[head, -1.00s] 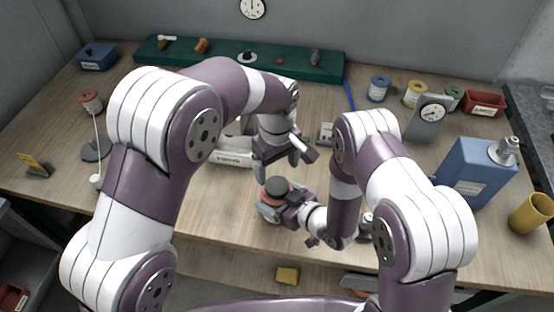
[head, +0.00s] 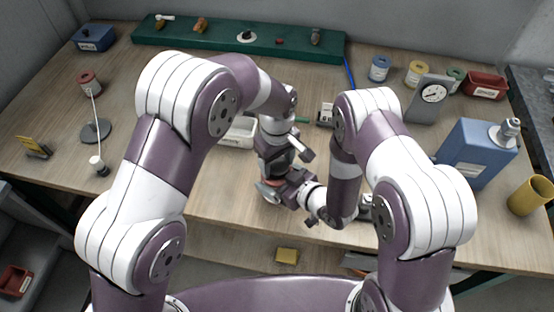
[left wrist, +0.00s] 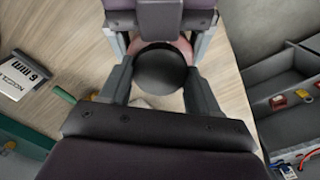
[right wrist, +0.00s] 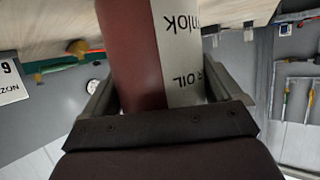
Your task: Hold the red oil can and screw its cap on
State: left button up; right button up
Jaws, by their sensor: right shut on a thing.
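The red oil can, with a white lettered label, fills the middle of the right wrist view (right wrist: 135,55). My right gripper (head: 283,190) is shut on its body near the table's front edge. The black round cap (left wrist: 160,70) sits at the can's top, seen from above in the left wrist view. My left gripper (head: 277,166) is directly above the can, pointing down. Its two fingers stand open on either side of the cap, close to its rim. Whether they touch it I cannot tell. In the head view the grippers hide the cap and most of the can.
A white tray (head: 238,133) lies behind and left of my left gripper. A blue canister (head: 474,152) and a yellow cup (head: 530,195) stand at the right. A green rack board (head: 215,41) runs along the back.

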pick_arm(q)
jog(key=m, duration=0.6)
jog(key=shift+m, duration=0.3)
jog(key=o, duration=1.2)
jog(key=shift+c, duration=0.2)
jog(key=shift+r, duration=2.3)
jog(key=shift+c, duration=0.4)
jog(key=shift+r+n, duration=0.4)
jog(key=shift+n, duration=0.3)
notch_tip(320, 180, up, 3)
jog(key=n, duration=0.5)
jog(key=shift+f, duration=0.15)
